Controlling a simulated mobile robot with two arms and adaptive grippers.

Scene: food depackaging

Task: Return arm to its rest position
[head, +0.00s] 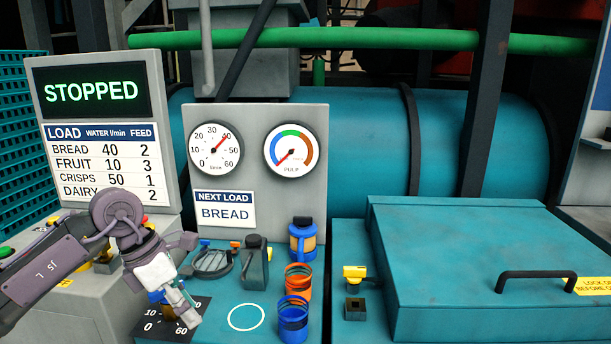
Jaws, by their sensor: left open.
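My left arm (50,267) comes in from the left edge, bent at a grey-purple wrist joint. My left gripper (182,303) is open and points down and to the right. It overlaps a black dial plate (155,325) marked with numbers such as 0, 10 and 60. A knob on that plate is mostly hidden behind the gripper, with a bit of blue and orange showing. I cannot tell whether the fingers touch the knob. My right gripper is not in view.
A STOPPED sign (92,92) is at left. A teal lid (470,290) with a black handle (536,275) fills the right.

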